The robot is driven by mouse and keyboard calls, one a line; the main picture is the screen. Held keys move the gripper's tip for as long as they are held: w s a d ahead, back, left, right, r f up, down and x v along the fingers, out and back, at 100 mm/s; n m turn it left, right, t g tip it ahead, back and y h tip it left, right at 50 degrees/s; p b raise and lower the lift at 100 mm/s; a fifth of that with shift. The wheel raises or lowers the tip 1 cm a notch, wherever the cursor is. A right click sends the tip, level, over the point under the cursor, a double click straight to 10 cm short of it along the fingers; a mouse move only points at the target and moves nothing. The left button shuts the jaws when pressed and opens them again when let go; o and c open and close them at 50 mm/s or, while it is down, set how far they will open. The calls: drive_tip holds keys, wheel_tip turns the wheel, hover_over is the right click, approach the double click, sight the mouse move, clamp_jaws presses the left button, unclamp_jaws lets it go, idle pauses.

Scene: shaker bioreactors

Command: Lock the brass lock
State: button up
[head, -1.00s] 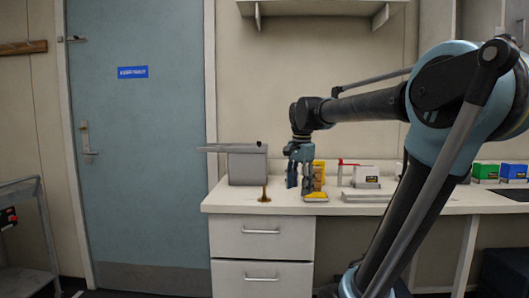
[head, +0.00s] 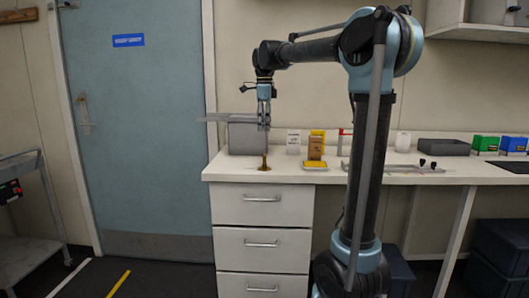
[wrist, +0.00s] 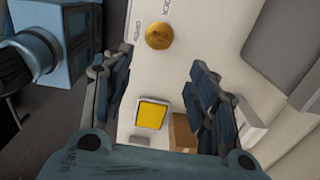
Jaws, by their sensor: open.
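A small brass object with a round base and a short upright post, which I take to be the brass lock (head: 264,164), stands near the counter's front edge. In the wrist view it is a round brass knob (wrist: 159,36) beyond the fingertips, seen from above. My gripper (head: 264,126) points down above it, apart from it. In the wrist view my gripper (wrist: 163,64) has its two fingers spread with nothing between them.
A grey box (head: 243,140) stands just behind the brass object. A yellow tray (head: 315,165), a brown block (head: 315,148) and a white card (head: 293,141) stand to the right. A metal tray lies further right. The counter (head: 225,173) is bare left of the brass object.

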sight(265, 154)
wheel_tip(265, 154, down, 15)
drive_tip(key=shift+f, duration=0.15)
idle(0.4)
drive_tip(key=c, duration=1.2)
